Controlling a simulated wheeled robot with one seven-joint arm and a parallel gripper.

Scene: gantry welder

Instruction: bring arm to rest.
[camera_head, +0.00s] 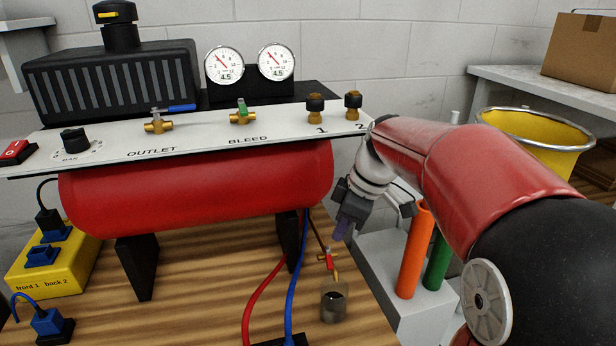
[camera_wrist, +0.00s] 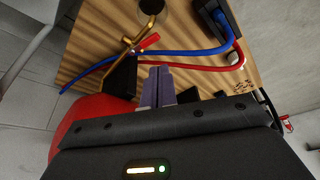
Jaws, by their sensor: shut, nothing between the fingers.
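My red and black arm reaches in from the right in the head view. My gripper (camera_head: 341,232) points down beside the right end of the red tank (camera_head: 200,188), near the table's right edge. In the wrist view its two purple-grey fingers (camera_wrist: 161,72) are together with nothing between them. Below the fingertips, a small brass fitting with a red handle (camera_head: 328,260) stands by a dark cup-like container (camera_head: 334,303). The fitting also shows in the wrist view (camera_wrist: 143,43), ahead of the fingers and apart from them.
A white panel (camera_head: 200,140) with valves and two gauges (camera_head: 224,66) sits above the tank. Red and blue hoses (camera_head: 292,285) run below. Orange (camera_head: 412,250) and green tubes stand in a grey box right of the table. A yellow bin (camera_head: 535,135) is behind my arm.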

